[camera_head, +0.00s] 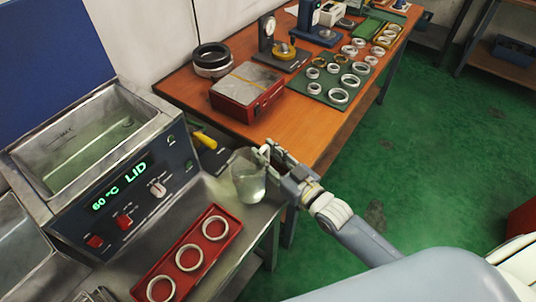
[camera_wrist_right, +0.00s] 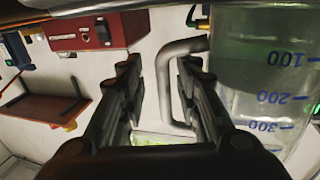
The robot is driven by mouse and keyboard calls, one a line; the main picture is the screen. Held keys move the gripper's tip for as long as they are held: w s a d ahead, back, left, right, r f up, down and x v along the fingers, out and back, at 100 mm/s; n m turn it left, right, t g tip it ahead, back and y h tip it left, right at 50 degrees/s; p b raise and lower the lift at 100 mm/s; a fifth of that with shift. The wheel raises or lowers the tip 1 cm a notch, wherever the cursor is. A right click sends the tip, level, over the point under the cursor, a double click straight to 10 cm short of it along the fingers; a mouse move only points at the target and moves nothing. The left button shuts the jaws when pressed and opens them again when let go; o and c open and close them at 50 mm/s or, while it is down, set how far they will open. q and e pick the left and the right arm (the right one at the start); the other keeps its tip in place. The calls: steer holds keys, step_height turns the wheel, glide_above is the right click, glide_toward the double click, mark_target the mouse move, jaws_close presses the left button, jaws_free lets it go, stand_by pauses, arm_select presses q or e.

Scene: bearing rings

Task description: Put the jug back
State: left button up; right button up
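The jug (camera_head: 248,182) is a clear beaker-like vessel with some pale liquid. It is upright at the right edge of the steel bench, beside the heated bath. In the right wrist view the jug (camera_wrist_right: 262,85) fills the right side, with blue volume marks, and its grey handle (camera_wrist_right: 163,88) lies in the gap between the fingers. My right gripper (camera_head: 272,155) is at the jug's handle side. In the right wrist view my right gripper (camera_wrist_right: 160,95) has its fingers apart, with room beside the handle. My left gripper is not in view.
The bath (camera_head: 88,140) with a lit panel stands left. A red tray (camera_head: 212,249) of several rings lies in front of the jug. A red heater box (camera_head: 247,92) and a green mat (camera_head: 312,88) with rings are on the wooden table (camera_head: 185,92). Green floor is clear at right.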

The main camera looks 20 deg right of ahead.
steer(key=shift+r, duration=0.15)
steer(key=shift+s+d, duration=0.1)
steer(key=shift+s, duration=0.15)
steer(key=v, duration=1.1)
steer(key=shift+s+b, duration=0.25)
steer(key=shift+b, duration=0.1)
steer(key=shift+d, duration=0.1)
